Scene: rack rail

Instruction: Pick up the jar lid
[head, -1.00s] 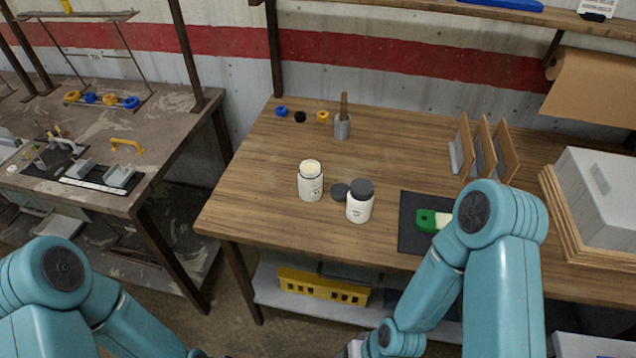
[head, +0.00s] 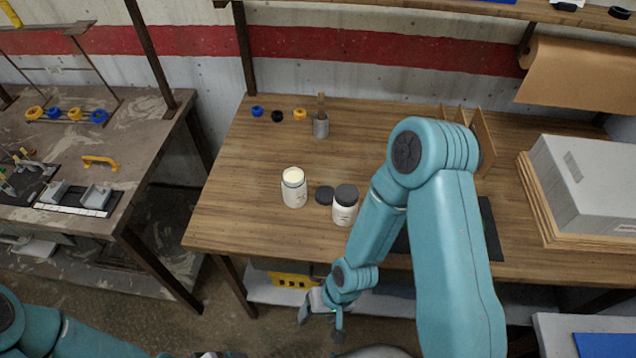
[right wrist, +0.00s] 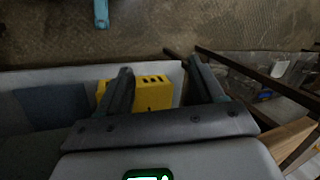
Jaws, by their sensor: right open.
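The jar lid (head: 325,194) is a dark grey disc lying flat on the wooden table, between two white jars. The open jar (head: 293,188), with a cream-coloured top, stands to its left. The other jar (head: 345,205) wears a dark lid and stands close at its right. My right gripper (head: 321,318) is open and empty, in front of the table's front edge and below the tabletop. Its two fingers also show spread apart in the right wrist view (right wrist: 162,75). That view does not show the lid.
A yellow crate (head: 290,280) sits on the shelf under the wooden table (head: 235,225). A grey cup with a brush (head: 321,125) and small coloured rings stand at the back. A dark mat (head: 490,225) is partly hidden by my right arm. The table's left part is clear.

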